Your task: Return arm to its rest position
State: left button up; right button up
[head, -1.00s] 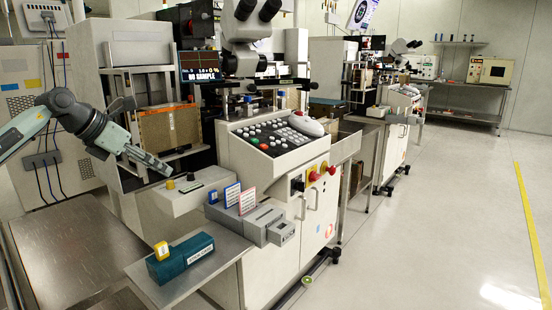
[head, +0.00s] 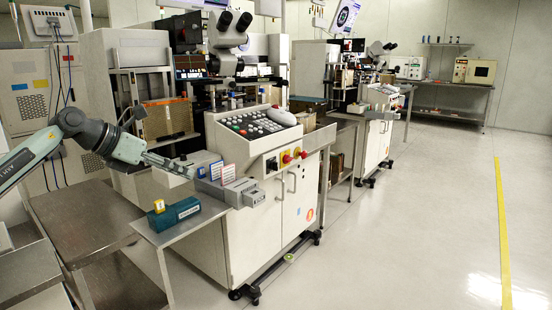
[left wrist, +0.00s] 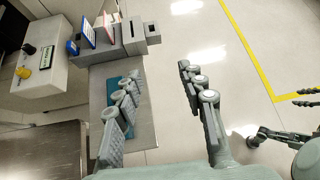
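My left gripper (head: 186,172) reaches in from the left in the head view, in front of the bonding machine (head: 262,165). In the left wrist view its two fingers (left wrist: 160,74) are apart with nothing between them. In the left wrist view a finger partly hides the teal block (left wrist: 107,117). Part of my other arm, with dark fingers (left wrist: 284,134), shows at the right edge; its opening is unclear.
A white box (left wrist: 42,75) with a yellow button stands beside the shelf. Blue and red framed cards (head: 222,172) stand by a grey device (head: 240,192). A steel table (head: 85,215) is at the left. Open floor with a yellow line (head: 502,230) lies right.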

pick_arm(q)
jog(key=s+d+f+n+t+h, duration=0.1)
jog(key=d+f+n+t+h, duration=0.1)
jog(key=d+n+t+h, duration=0.7)
jog(key=s+a+f+n+y, duration=0.35)
jog(key=f+n+y, duration=0.25)
jog(key=f+n, duration=0.2)
jog(key=s+a+f+n+g+y, duration=0.15)
jog(key=a+f+n+y, duration=0.25)
jog(key=f+n+y, duration=0.4)
jog(key=s+a+f+n+t+y, duration=0.1)
jog(key=s+a+f+n+y, duration=0.25)
jog(key=f+n, duration=0.45)
jog(key=s+f+n+g, duration=0.3)
jog(key=s+f, duration=0.4)
jog(key=s, duration=0.3)
jog(key=s+a+f+n+g, duration=0.1)
jog(key=s+f+n+g, duration=0.2)
jog(key=s, duration=0.7)
jog(key=s+a+f+n+g+p, duration=0.1)
jog(key=s+f+n+g, duration=0.2)
jog(key=s+f+g, duration=0.4)
notch_tip(320, 180, down, 4)
jog(key=s, duration=0.3)
pick_arm(e)
jog(key=x, duration=0.3)
jog(key=shift+s+a+f, duration=0.1)
jog(key=shift+a+f, duration=0.1)
jog(key=shift+a, duration=0.1)
